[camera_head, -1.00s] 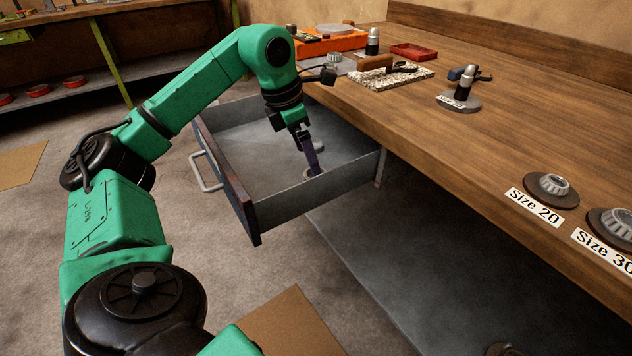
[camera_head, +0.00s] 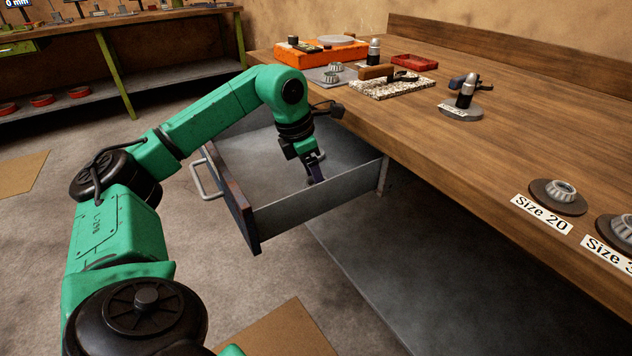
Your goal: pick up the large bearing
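My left gripper (camera_head: 315,175) reaches down into the open drawer (camera_head: 318,207), close to its near side wall. The wall hides the fingertips and whatever is at them, so I cannot tell whether they are open or shut. A small pale round thing shows just behind the fingers, too small to identify. On the bench, a grey toothed bearing (camera_head: 562,190) sits on a dark disc labelled "Size 20". A larger-looking bearing (camera_head: 627,222) is cut off by the right edge, beside a second label. My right gripper is not in view.
The wooden bench (camera_head: 430,135) carries an orange box (camera_head: 315,55), small bearings on a grey mat (camera_head: 333,74), a speckled board (camera_head: 395,86), a red tray (camera_head: 414,62) and a tool on a grey disc (camera_head: 465,100). Bare bench lies between these and the labels.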

